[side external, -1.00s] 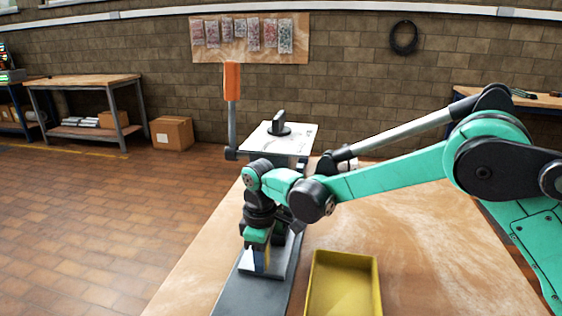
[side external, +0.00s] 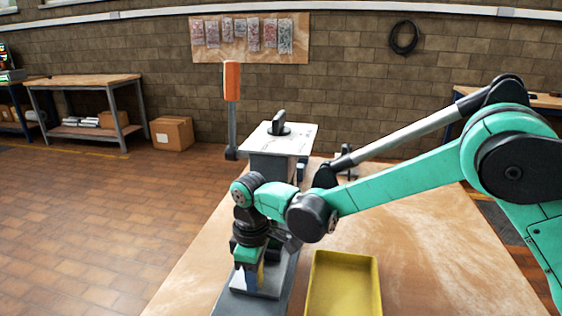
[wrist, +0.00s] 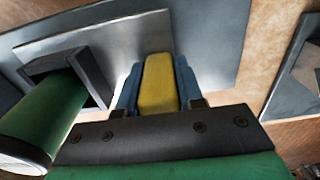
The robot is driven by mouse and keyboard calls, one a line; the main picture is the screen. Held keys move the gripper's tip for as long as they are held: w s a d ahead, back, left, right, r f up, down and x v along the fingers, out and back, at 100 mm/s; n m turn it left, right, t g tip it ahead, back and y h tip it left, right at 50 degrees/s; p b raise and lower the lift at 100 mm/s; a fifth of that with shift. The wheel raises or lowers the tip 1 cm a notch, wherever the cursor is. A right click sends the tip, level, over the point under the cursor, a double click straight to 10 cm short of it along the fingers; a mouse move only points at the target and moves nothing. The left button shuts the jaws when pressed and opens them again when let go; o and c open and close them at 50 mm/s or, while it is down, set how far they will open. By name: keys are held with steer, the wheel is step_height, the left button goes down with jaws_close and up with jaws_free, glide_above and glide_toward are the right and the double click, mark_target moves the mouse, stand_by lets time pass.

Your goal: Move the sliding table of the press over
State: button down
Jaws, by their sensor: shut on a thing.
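The press stands on the wooden bench, with a grey column, a pale top plate (side external: 280,138) and an orange-handled lever (side external: 232,82). Its sliding table (side external: 270,284) is a small grey plate low at the front, lying on a longer grey base (side external: 232,307). My gripper (side external: 247,277) points down over this plate. In the wrist view my gripper's blue fingers (wrist: 157,88) are shut on a yellow grip (wrist: 158,72) above the plate (wrist: 110,38). The grip's foot is hidden. A green cylinder (wrist: 42,118) and dark square frame (wrist: 92,66) lie left of it.
A yellow tray (side external: 372,282) sits close to the right of the base. The bench top (side external: 430,260) is clear further right. The bench's left edge is near the base, with open floor beyond.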

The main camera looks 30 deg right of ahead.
steer(key=s+a, duration=0.5)
steer(key=shift+s+a, duration=0.2)
steer(key=shift+a, duration=0.1)
steer(key=c, duration=0.6)
jaws_free()
steer(key=shift+o, duration=0.2)
steer(key=shift+d, duration=0.1)
steer(key=shift+r, duration=2.85)
steer(key=s+d+r+m+t, duration=0.2)
steer(key=d+m+t, duration=0.1)
steer(key=d, duration=0.7)
steer(key=s+d+r+m+t, duration=0.3)
steer(key=d+m, duration=0.3)
steer(key=d, duration=0.5)
steer(key=shift+s+d+t, duration=0.15)
steer(key=shift+s+t, duration=0.05)
steer(key=shift+t, duration=0.4)
